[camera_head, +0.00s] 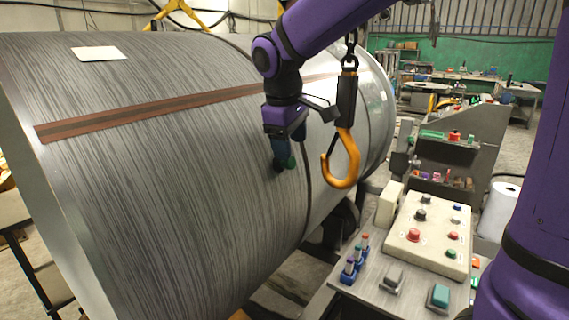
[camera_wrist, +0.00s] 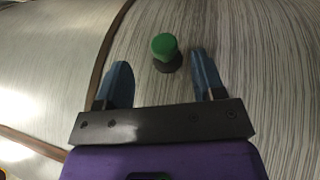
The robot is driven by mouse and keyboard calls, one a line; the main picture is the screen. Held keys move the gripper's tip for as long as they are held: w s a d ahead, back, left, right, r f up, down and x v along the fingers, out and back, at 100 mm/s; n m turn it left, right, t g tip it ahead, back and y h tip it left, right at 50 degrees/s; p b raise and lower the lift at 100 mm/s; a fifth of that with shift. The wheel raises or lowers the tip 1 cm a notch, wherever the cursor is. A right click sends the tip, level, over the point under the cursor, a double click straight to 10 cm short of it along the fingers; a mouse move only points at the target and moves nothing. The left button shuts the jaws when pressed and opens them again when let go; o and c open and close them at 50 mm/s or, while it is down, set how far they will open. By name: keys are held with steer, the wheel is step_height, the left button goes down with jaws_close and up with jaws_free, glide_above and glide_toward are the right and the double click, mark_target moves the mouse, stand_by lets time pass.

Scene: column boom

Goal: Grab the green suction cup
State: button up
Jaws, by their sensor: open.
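The green suction cup (camera_wrist: 166,50) shows in the wrist view as a green knob on a dark round base, against the grey striated surface of a large cylinder. My gripper (camera_wrist: 160,75) is open, with its two blue fingers on the left and right. The cup is just beyond the fingertips, nearer the right finger. In the head view, the cup (camera_head: 291,162) is a small green spot on the cylinder beside my gripper (camera_head: 281,168), partly hidden by the fingers. I cannot tell whether a finger touches it.
The large cylinder (camera_head: 180,200) fills the left, with a brown strap (camera_head: 150,116) around it. An orange hook (camera_head: 341,165) hangs just right of my gripper. A control box (camera_head: 428,230) with several buttons stands at the lower right, near blue-based tools (camera_head: 352,262).

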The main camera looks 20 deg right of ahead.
mark_target(285, 163)
steer(key=shift+a+x, duration=0.15)
steer(key=shift+x, duration=1.2)
steer(key=shift+a+x, duration=0.15)
steer(key=shift+x, duration=1.25)
steer(key=c, duration=1)
